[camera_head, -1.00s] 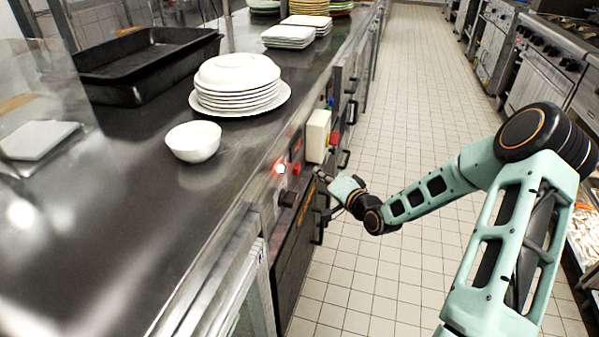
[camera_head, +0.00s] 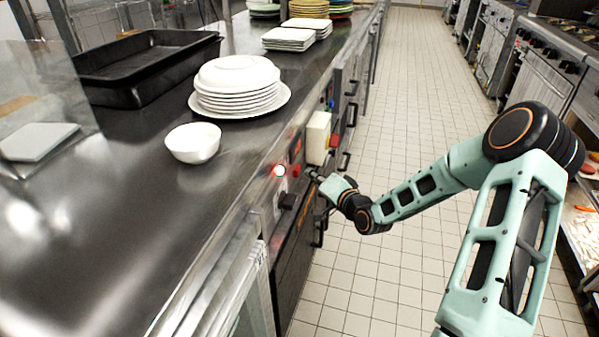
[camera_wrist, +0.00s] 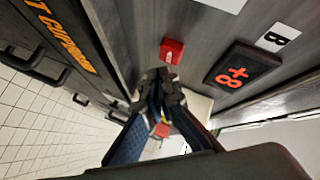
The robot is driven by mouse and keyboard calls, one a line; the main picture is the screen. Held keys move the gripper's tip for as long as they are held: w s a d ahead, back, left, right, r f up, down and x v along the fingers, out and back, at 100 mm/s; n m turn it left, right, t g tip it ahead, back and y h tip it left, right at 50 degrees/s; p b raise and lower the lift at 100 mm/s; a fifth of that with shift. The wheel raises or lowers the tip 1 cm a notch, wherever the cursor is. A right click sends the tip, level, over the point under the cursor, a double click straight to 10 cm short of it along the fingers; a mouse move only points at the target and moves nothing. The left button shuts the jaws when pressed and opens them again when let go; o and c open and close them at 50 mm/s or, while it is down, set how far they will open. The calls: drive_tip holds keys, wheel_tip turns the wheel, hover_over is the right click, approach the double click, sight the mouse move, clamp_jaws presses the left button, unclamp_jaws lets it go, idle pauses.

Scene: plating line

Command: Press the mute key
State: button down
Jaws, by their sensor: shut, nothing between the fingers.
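A small red square key (camera_wrist: 172,50) with tiny pale marking sits on the grey front panel in the wrist view. I cannot read the marking, so I cannot confirm it is the mute key. My gripper (camera_wrist: 160,78) is shut and empty, its fingertips just below the red key in that picture. I cannot tell whether they touch the panel.
A dark display with red characters (camera_wrist: 240,68) is beside the key. A cream box (camera_head: 318,138) projects from the panel, with a red button (camera_head: 334,141) beyond it. Dark handles (camera_head: 320,232) stick out below. A bowl (camera_head: 193,142) and stacked plates (camera_head: 238,88) stand on the counter. The tiled aisle is clear.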

idle(0.8)
drive_tip(key=shift+w+a, duration=0.15)
drive_tip(key=shift+a, duration=0.25)
drive_tip(key=shift+w+a, duration=0.2)
drive_tip(key=shift+a, duration=0.35)
idle(0.6)
idle(0.3)
drive_tip(key=shift+s+d, duration=0.2)
drive_tip(key=shift+d, duration=0.25)
drive_tip(key=shift+s+d, duration=0.2)
drive_tip(key=shift+d, duration=0.25)
drive_tip(key=shift+s+d+p, duration=0.1)
drive_tip(key=shift+s+d, duration=0.2)
drive_tip(key=shift+d, duration=0.5)
drive_tip(key=shift+s+d+p, duration=0.15)
drive_tip(key=shift+s+d, duration=0.2)
drive_tip(key=shift+d, duration=0.4)
drive_tip(key=shift+s+d+p, duration=0.1)
drive_tip(key=shift+s+d, duration=0.2)
drive_tip(key=shift+d, duration=0.5)
